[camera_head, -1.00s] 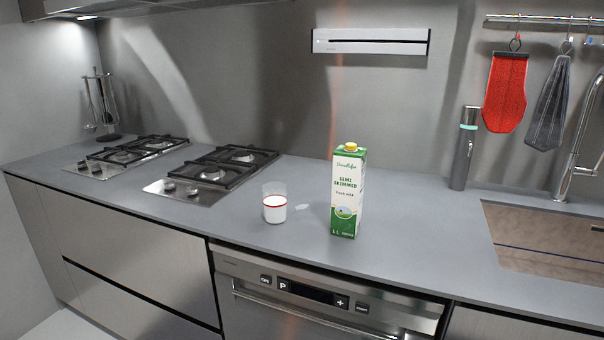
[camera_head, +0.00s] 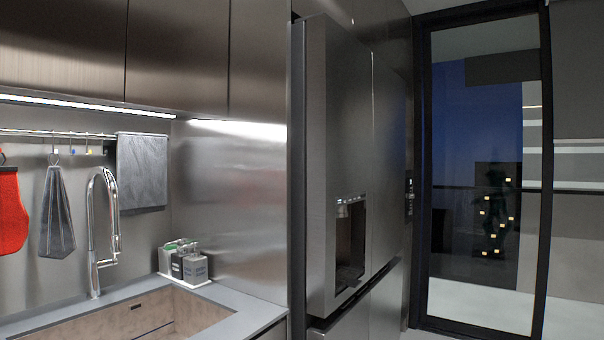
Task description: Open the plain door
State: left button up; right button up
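A tall glass door (camera_head: 482,170) in a black frame stands at the right of the head view and looks shut. Through its pane I see a dark blue sky and small lit windows. I cannot tell whether this is the plain door. A steel fridge door (camera_head: 340,110) with a dispenser recess stands left of it, near the middle. Steel upper cabinet doors (camera_head: 180,60) without visible handles are at the upper left. Neither of my grippers is in view.
A counter with a sink (camera_head: 150,318) and a tall tap (camera_head: 104,230) is at the lower left. Bottles in a white tray (camera_head: 184,264) stand in the counter's corner. A strip of bare floor (camera_head: 480,302) shows behind the glass.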

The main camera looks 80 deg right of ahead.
aim_at(389, 99)
jog(key=z, duration=2.95)
jog(key=i+l+u, duration=0.15)
jog(key=u, duration=0.2)
jog(key=i+l+u, duration=0.5)
jog(key=l, duration=0.2)
jog(key=i+l+u, duration=0.1)
jog(key=i+l, duration=0.15)
jog(key=l, duration=0.15)
jog(key=i+l, duration=0.2)
jog(key=l, duration=0.15)
jog(key=i+l, duration=0.2)
jog(key=l, duration=0.15)
jog(key=i+l+u, duration=0.1)
jog(key=l, duration=0.25)
jog(key=i+l, duration=0.4)
jog(key=l, duration=0.35)
jog(key=i+l, duration=0.2)
jog(key=l, duration=0.15)
jog(key=i+l+u, duration=0.1)
jog(key=l, duration=0.25)
jog(key=i, duration=0.05)
